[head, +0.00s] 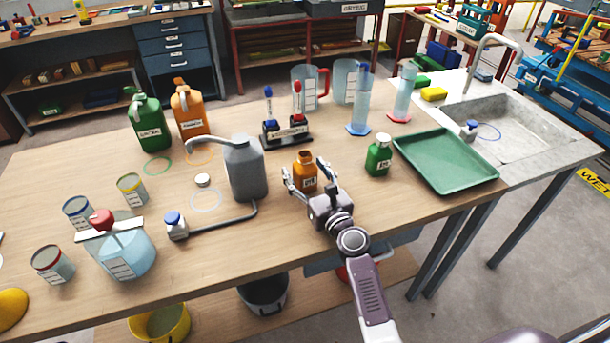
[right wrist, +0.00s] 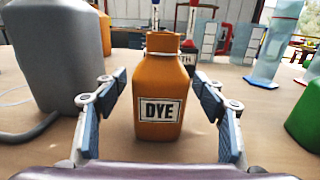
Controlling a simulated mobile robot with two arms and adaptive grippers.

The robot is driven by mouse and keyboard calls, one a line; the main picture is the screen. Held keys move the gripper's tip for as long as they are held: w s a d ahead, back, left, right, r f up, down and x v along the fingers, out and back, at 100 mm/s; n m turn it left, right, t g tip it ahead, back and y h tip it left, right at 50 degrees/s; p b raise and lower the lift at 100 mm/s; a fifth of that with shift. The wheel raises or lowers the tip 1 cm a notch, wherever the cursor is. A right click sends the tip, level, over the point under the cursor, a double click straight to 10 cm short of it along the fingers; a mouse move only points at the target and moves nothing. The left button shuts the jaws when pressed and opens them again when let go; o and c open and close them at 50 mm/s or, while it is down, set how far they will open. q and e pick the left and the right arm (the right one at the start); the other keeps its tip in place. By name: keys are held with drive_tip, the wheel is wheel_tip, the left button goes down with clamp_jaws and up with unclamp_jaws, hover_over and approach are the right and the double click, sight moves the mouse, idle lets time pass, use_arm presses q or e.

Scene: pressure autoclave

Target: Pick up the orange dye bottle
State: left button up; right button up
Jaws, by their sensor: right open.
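The orange dye bottle (head: 305,170) stands upright on the wooden table, right of a grey jug. In the right wrist view the bottle (right wrist: 160,88) is centred, with a white "DYE" label facing me. My right gripper (head: 309,183) is open, with one finger on each side of the bottle. In the right wrist view gaps show between both fingers of the gripper (right wrist: 160,105) and the bottle, and the jaws hold nothing. My left gripper is not in view.
The grey jug (head: 246,168) stands close left of the bottle. A small green bottle (head: 378,157) and a green tray (head: 446,161) are to the right. A rack with red and blue items (head: 286,131) stands behind. Bare table lies in front.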

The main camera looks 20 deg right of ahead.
drive_tip(key=c, duration=1.4)
drive_tip(key=shift+c, duration=0.6)
drive_tip(key=shift+r, duration=0.15)
